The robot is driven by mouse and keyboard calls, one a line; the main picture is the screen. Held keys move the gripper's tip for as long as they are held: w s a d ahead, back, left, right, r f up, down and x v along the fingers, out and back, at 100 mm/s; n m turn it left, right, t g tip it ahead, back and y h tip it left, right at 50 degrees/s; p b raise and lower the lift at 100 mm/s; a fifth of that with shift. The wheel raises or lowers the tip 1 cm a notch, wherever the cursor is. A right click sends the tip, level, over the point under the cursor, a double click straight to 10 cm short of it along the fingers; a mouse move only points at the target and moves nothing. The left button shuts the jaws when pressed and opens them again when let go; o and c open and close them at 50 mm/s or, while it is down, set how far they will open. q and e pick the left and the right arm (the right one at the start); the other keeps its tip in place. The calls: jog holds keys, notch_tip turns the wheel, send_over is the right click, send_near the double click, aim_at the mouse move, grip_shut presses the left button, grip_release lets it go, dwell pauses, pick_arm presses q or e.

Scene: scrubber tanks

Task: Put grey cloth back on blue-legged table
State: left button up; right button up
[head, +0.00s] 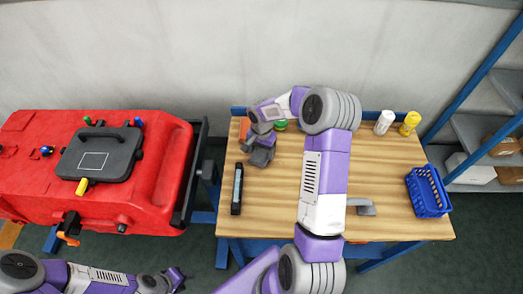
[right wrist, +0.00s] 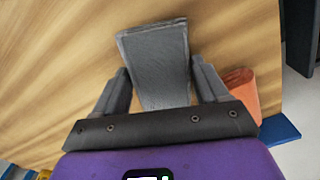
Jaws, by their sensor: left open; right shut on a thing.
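The grey cloth (right wrist: 155,60) is a flat, folded-looking rectangle between the fingers of my right gripper (right wrist: 158,90) in the right wrist view. That gripper is shut on it, over the wooden top of the blue-legged table (head: 400,165). I cannot tell whether the cloth touches the tabletop. In the head view my right gripper (head: 262,152) is over the table's left part, and the cloth is hard to tell from the dark fingers. My left gripper (head: 178,280) is open and empty, low at the bottom left, away from the table.
An orange item (head: 244,128) and a green item (head: 281,125) are near my right gripper. A long black tool (head: 237,190) lies at the left edge. A blue basket (head: 428,192), white bottle (head: 384,122) and yellow bottle (head: 410,122) stand right. A red tank (head: 150,190) stands left.

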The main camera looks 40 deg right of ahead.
aim_at(261, 152)
jog(key=shift+f, duration=0.15)
jog(key=o, duration=1)
jog(key=shift+r, duration=0.3)
notch_tip(261, 152, up, 12)
jog(key=shift+f+p, duration=0.1)
jog(key=shift+p, duration=0.6)
